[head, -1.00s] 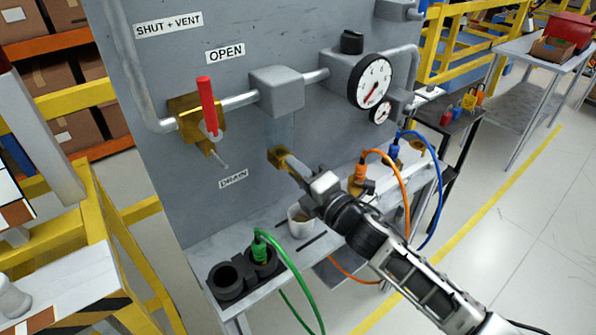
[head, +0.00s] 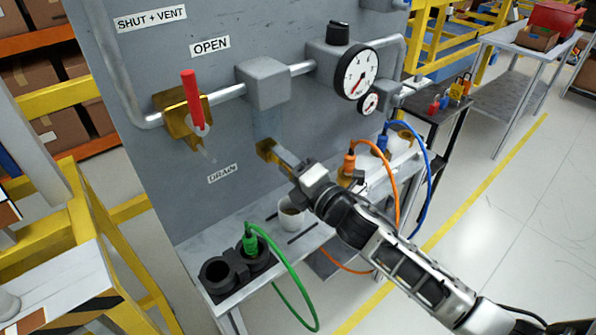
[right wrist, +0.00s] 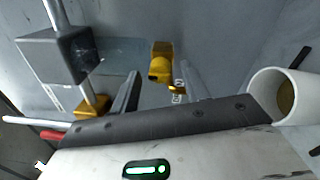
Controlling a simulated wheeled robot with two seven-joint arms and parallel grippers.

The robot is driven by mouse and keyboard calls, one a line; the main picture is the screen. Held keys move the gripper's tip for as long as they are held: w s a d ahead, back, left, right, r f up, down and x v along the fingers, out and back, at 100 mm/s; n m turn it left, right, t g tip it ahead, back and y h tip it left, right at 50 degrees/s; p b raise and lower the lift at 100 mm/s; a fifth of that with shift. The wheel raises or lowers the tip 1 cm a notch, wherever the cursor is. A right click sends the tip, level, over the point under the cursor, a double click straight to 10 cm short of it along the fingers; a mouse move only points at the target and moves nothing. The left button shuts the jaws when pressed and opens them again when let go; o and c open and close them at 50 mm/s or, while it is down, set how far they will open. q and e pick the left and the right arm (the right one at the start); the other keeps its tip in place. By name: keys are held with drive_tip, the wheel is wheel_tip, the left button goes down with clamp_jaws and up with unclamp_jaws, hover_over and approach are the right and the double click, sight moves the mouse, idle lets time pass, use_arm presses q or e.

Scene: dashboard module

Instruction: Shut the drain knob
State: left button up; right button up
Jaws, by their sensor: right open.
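The drain knob (head: 266,149) is a small brass-coloured piece on the grey panel, above and right of the DRAIN label (head: 222,173). It also shows in the right wrist view (right wrist: 160,64), beyond and between my finger ends. My right gripper (head: 284,158) is open, its fingers pointing at the panel close to the knob. In the right wrist view my right gripper (right wrist: 158,76) has one finger on each side of the knob. I cannot tell whether either finger touches it. My left gripper is not in view.
A red-handled brass valve (head: 192,104), a grey block (head: 264,84) and a gauge (head: 357,72) sit on the pipe above. A white cup (head: 291,214) stands on the shelf below my gripper. Green (head: 285,262), orange (head: 391,180) and blue (head: 428,165) hoses are nearby.

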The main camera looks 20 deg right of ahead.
drive_tip(key=b+v, duration=0.3)
drive_tip(key=v, duration=1.2)
drive_tip(key=shift+s, duration=0.4)
drive_tip(key=shift+d, duration=0.1)
